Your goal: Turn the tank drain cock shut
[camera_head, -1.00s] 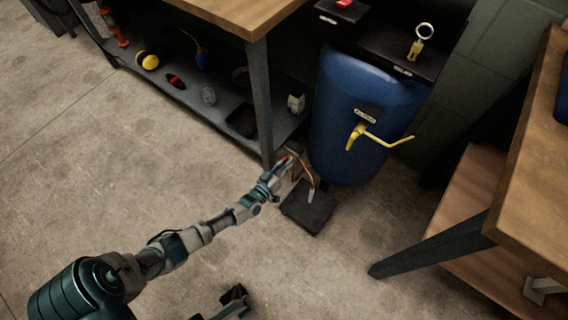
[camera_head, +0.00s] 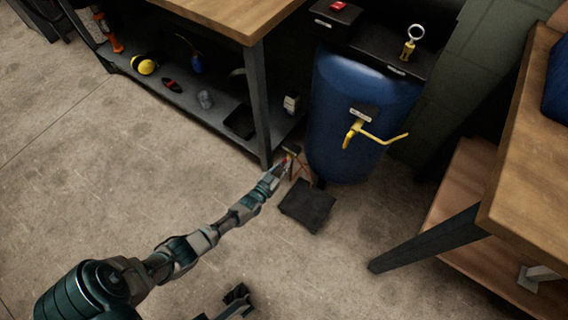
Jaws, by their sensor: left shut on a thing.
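The blue tank (camera_head: 338,95) stands upright between two benches. At its lower left are a small fitting with a thin brownish pipe (camera_head: 304,170) and a small coloured handle, which I take as the drain cock (camera_head: 291,152). My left gripper (camera_head: 286,163) reaches in from the lower left and is shut on this small handle. The fingers hide much of it, and its exact angle is too small to tell. A yellow valve with a long lever (camera_head: 382,138) sits on the tank's front, apart from the gripper. A dark part at the bottom, perhaps my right gripper (camera_head: 237,296), shows unclearly.
A dark flat pad (camera_head: 307,205) lies on the floor below the fitting. A wooden bench with a metal leg (camera_head: 258,100) stands close left of the gripper. Another wooden bench (camera_head: 525,190) is at right. The open floor (camera_head: 160,190) is clear.

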